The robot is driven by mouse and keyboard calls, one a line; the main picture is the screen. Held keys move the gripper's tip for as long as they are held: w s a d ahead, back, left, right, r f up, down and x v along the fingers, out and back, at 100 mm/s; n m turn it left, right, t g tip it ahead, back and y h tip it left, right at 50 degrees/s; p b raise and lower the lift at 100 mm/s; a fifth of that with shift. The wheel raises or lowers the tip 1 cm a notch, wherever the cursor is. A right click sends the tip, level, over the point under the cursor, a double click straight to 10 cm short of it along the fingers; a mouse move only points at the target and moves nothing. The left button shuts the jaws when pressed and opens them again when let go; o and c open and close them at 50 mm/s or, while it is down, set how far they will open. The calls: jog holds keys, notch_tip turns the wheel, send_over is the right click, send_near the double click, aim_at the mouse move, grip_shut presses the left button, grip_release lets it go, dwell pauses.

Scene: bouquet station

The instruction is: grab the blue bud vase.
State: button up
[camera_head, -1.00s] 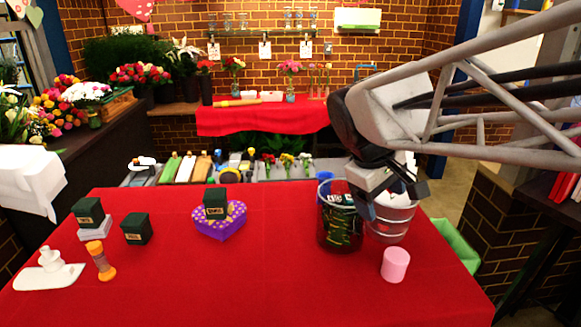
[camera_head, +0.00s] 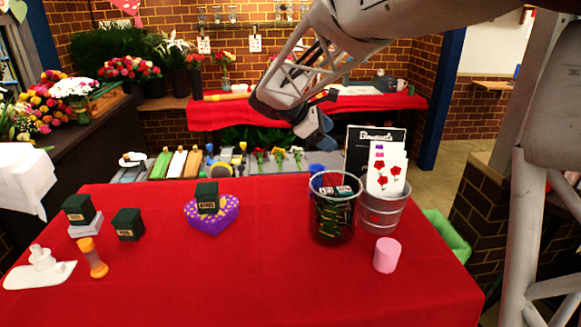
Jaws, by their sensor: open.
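I cannot clearly pick out the blue bud vase. A small blue object (camera_head: 316,169) shows behind the front table, partly hidden by a glass jar, and I cannot tell what it is. A small vase with red flowers (camera_head: 227,84) stands on the red-covered back table, its colour hard to tell. My gripper (camera_head: 318,140) is open, pointing down in the air in front of the back table. Nothing shows between its fingers. My arm hides the middle of that table.
On the red front table (camera_head: 260,275) stand a glass jar (camera_head: 332,222), a metal bucket (camera_head: 380,213) with cards, a pink cylinder (camera_head: 387,255), a purple heart box (camera_head: 211,222), dark boxes (camera_head: 128,224) and an orange-grey hourglass-shaped object (camera_head: 92,258). The front table's middle is clear.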

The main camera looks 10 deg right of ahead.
jog(key=w+a+f+n+t+h, duration=0.1)
jog(key=w+a+f+n+h, duration=0.15)
jog(key=w, duration=0.35)
jog(key=w+a+f+n+t+h, duration=0.1)
jog(key=w+a+n, duration=0.2)
jog(key=w, duration=0.4)
notch_tip(320, 180, down, 16)
jog(key=shift+w+a+f, duration=0.1)
jog(key=shift+a+f, duration=0.05)
jog(key=shift+f, duration=0.1)
jog(key=shift+y+x, duration=0.25)
jog(key=shift+x, duration=1)
jog(key=shift+x, duration=2.6)
jog(key=shift+f, duration=0.1)
